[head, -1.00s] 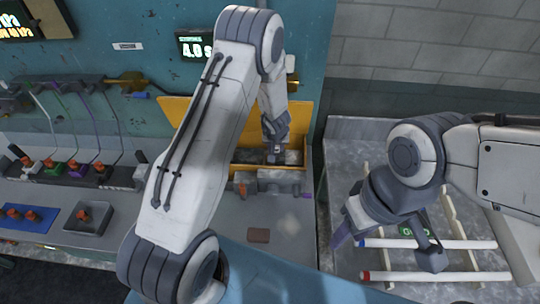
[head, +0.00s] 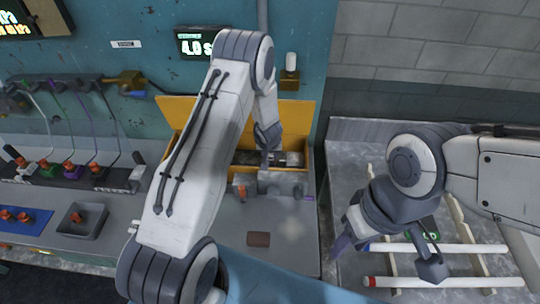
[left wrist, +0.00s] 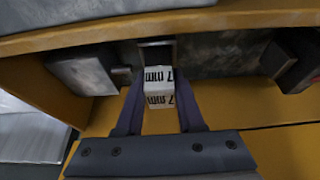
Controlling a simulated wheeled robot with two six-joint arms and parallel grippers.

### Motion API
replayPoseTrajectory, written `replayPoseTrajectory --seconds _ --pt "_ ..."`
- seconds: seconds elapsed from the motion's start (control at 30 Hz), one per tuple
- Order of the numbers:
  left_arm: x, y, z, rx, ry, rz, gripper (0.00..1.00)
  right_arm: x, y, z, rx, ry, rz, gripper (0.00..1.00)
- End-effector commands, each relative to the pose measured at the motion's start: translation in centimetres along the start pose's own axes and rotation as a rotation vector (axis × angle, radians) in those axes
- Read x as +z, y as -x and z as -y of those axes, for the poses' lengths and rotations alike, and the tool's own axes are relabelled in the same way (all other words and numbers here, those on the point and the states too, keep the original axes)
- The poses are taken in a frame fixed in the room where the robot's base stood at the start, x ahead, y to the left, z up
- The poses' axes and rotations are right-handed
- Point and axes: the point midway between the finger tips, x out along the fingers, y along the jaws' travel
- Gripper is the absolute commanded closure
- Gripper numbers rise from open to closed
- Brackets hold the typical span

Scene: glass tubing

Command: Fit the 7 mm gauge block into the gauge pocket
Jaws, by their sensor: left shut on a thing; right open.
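My left gripper (head: 264,168) is shut on the 7 mm gauge block, inside the yellow-walled box at the back. In the left wrist view the block (left wrist: 158,87) is pale with dark "7 mm" lettering, between the two fingers (left wrist: 158,105). Just beyond the block is a small metal-edged opening (left wrist: 155,43) that may be the gauge pocket. I cannot tell whether the block touches it. In the head view my arm and gripper hide the block. My right gripper (head: 387,258) is open above the tubes at right.
The yellow box (head: 292,118) has grey metal blocks inside, on both sides of the gripper. White tubes (head: 440,248) with coloured ends rest on a rack at right. A grey tray (head: 83,220) stands at left.

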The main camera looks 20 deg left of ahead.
Motion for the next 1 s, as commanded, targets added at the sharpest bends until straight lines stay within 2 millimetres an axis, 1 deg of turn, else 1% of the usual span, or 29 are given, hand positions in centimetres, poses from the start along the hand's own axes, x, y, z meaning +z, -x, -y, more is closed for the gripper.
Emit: replayPoseTrajectory --seconds 0.03,0.07,0.1,0.4,0.47,0.57,0.67,0.8,0.9,1.0 --pt "0.1 -0.2 0.0 0.0 0.0 0.0 0.59 0.0 -0.2 0.0 0.0 0.0 0.0 0.55" --pt "0.1 -0.1 0.0 0.0 0.0 0.0 0.48 0.0 -0.1 0.0 0.0 0.0 0.0 0.55" --pt "0.1 -0.1 0.0 0.0 0.0 0.0 0.33 0.0 -0.1 0.0 0.0 0.0 0.0 0.55" --pt "0.0 -0.1 0.0 0.0 0.0 0.0 0.33 0.0 0.0 0.0 0.0 0.0 0.0 0.55" --pt "-0.1 0.2 0.0 0.0 0.001 0.0 0.33 0.0 0.2 0.0 0.0 0.0 0.0 0.55" --pt "-0.1 1.1 0.0 0.0 0.001 0.0 0.33 0.0 0.4 0.0 0.0 0.001 0.0 0.55" --pt "-0.2 3.0 0.0 0.0 0.001 -0.001 0.33 0.0 0.8 0.1 0.0 0.001 0.0 0.55" --pt "-0.3 6.3 -0.1 0.001 0.0 -0.002 0.33 -0.1 2.0 0.1 0.0 0.003 0.0 0.55" --pt "-0.3 8.5 -0.1 0.001 0.0 -0.001 0.33 -0.1 2.8 0.2 0.0 0.004 0.0 0.55" --pt "-0.2 10.2 0.0 0.0 0.001 0.0 0.33 -0.2 3.5 0.2 0.0 0.006 0.0 0.55"
